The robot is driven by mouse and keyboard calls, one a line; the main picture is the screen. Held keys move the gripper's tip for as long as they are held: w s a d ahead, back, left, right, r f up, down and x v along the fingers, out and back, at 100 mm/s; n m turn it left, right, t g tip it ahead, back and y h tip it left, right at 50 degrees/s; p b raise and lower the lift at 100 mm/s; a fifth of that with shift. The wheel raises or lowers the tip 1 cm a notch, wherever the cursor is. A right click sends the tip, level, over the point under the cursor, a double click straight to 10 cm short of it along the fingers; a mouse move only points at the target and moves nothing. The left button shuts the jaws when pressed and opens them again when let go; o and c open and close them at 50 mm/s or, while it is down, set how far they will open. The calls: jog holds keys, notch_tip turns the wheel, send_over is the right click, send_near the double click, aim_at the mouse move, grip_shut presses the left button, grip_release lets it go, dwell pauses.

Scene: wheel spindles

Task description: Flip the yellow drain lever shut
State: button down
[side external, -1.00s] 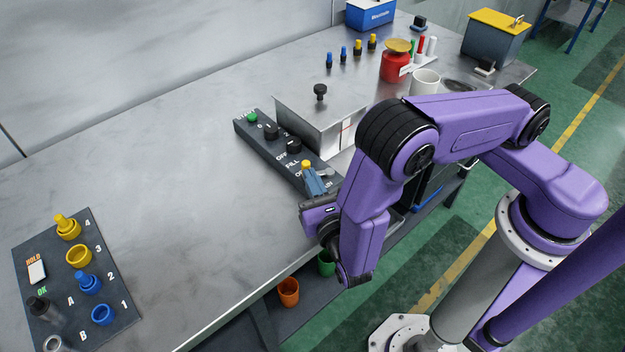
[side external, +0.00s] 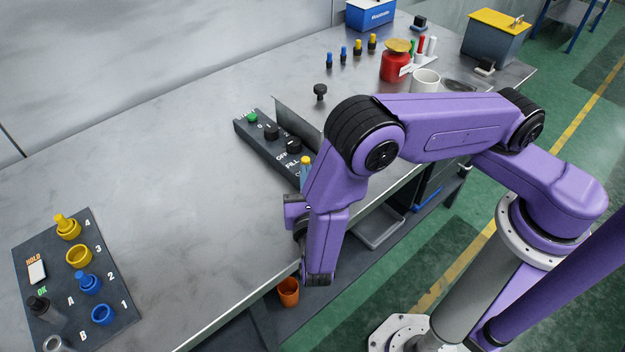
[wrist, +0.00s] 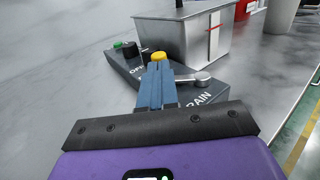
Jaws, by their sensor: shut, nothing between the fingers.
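The drain lever shows in the wrist view as a yellow knob (wrist: 158,56) just beyond my fingertips, with a silver arm and round hub (wrist: 202,77) to the right, above the partly covered DRAIN lettering. Part of the lever is hidden behind my fingers. In the side view the yellow knob (side external: 306,159) shows beside my forearm, and the silver hub is hidden. My gripper (wrist: 158,68) is shut and empty, its blue fingers pointing at the knob. It also shows in the side view (side external: 305,168). I cannot tell whether the fingertips touch the lever.
The dark control panel (side external: 256,136) carries a green button (side external: 252,117) and black knobs. A metal tank (wrist: 186,38) stands close behind the lever. A red container (side external: 395,66) and white cup (side external: 425,82) stand farther back. The table's middle left is clear.

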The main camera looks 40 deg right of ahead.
jog(key=shift+w+m+g+h, duration=0.55)
jog(key=shift+m+g+h, duration=0.45)
jog(key=shift+h, duration=0.1)
jog(key=shift+w+d, duration=0.3)
jog(key=shift+w, duration=0.35)
jog(key=shift+w+d+m+g+h, duration=0.3)
jog(key=shift+w+m+g+h, duration=0.2)
jog(key=shift+m+g+h, duration=0.3)
jog(key=shift+w+d, duration=0.5)
jog(key=a, duration=0.4)
jog(key=s+a, duration=0.1)
jog(key=a, duration=0.4)
jog(key=s+a, duration=0.1)
jog(key=a, duration=0.4)
jog(key=shift+d, duration=0.1)
